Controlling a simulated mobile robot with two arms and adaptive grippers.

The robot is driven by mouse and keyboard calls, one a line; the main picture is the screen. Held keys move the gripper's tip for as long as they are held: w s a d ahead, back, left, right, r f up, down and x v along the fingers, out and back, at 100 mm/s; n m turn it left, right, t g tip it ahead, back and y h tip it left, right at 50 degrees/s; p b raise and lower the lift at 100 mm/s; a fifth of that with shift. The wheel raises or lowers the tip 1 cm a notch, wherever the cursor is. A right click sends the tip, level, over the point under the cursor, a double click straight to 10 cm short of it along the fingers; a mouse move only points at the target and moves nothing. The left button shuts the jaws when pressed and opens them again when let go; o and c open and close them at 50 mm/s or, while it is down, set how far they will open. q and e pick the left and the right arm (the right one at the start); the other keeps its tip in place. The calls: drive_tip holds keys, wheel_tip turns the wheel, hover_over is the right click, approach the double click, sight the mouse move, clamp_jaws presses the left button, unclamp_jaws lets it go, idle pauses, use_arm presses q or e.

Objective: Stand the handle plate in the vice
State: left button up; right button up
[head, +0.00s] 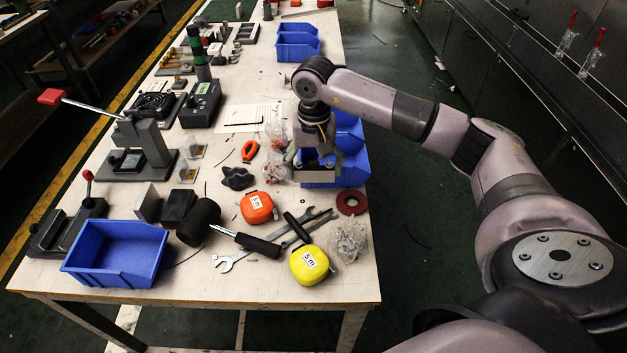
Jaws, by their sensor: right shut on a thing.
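The vice (65,230) is a dark grey block with a red-knobbed lever at the bench's front left, and it looks empty. My right gripper (316,168) points down at the bench's right edge, by the blue bins and far right of the vice. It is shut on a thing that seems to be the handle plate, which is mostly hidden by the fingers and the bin. My left gripper is not in view.
An empty blue bin (115,255) stands right of the vice. A black mallet (198,222), wrenches (235,260), orange (257,208) and yellow (309,265) tape measures and a red tape roll (351,202) crowd the front. A toggle press (140,145) stands behind the vice.

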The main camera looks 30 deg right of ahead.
sight(314, 181)
drive_tip(key=shift+f, duration=0.5)
wheel_tip(314, 181, down, 4)
drive_tip(key=shift+r, duration=0.25)
drive_tip(key=shift+f, duration=0.2)
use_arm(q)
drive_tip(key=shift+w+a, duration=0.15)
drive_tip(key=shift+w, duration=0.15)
use_arm(e)
drive_tip(key=o, duration=1.4)
drive_tip(key=shift+f, duration=0.1)
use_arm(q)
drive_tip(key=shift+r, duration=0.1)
